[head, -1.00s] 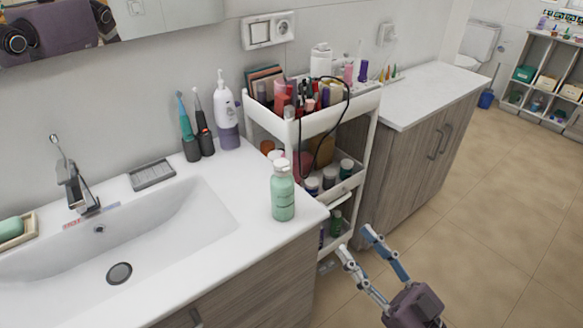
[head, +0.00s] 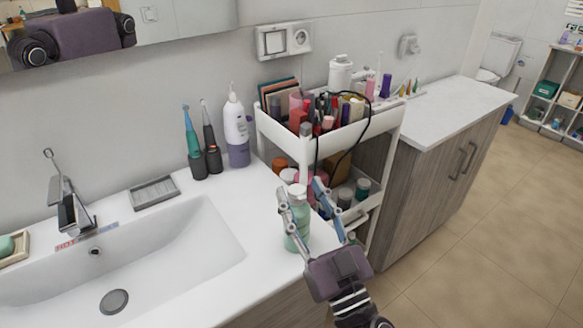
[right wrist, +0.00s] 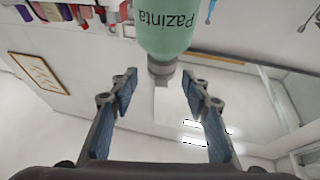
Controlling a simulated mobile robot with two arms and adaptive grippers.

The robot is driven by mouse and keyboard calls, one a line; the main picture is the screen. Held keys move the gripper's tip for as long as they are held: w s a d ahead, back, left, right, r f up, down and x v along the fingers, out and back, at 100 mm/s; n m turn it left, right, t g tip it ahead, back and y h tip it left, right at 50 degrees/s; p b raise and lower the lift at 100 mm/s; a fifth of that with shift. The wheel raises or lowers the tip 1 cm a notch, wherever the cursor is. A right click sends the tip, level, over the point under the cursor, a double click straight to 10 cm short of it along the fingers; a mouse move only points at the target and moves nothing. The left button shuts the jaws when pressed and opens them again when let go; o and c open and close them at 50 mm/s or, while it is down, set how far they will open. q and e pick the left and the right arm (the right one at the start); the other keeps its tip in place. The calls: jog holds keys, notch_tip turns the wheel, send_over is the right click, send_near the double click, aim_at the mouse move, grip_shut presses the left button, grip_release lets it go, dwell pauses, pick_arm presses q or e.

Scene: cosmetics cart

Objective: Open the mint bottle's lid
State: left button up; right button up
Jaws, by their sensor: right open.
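The mint bottle (head: 297,228) stands upright on the white counter right of the sink, with a pale lid (head: 297,191) on top. My right gripper (head: 299,187) is open, and its two fingers reach up on either side of the bottle's upper part in the head view. In the right wrist view the picture is upside down. The bottle's green body (right wrist: 168,28) and its lid (right wrist: 161,67) show centrally, with the lid around the gap between the open fingertips (right wrist: 158,80). I see no finger clearly touching it. My left gripper is not in view.
A white cart (head: 345,133) full of cosmetics stands close behind and right of the bottle. The sink (head: 165,255) lies to its left.

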aim_at(294, 185)
jog(key=p+x, duration=0.1)
jog(key=x, duration=0.3)
jog(key=shift+w+r, duration=0.1)
jog(key=shift+w+a+r, duration=0.1)
jog(key=shift+w+a, duration=0.1)
jog(key=shift+w, duration=0.1)
jog(key=shift+w+a, duration=0.15)
jog(key=shift+w, duration=0.1)
jog(key=c, duration=0.9)
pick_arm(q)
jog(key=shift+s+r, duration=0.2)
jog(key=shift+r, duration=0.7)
pick_arm(e)
grip_shut()
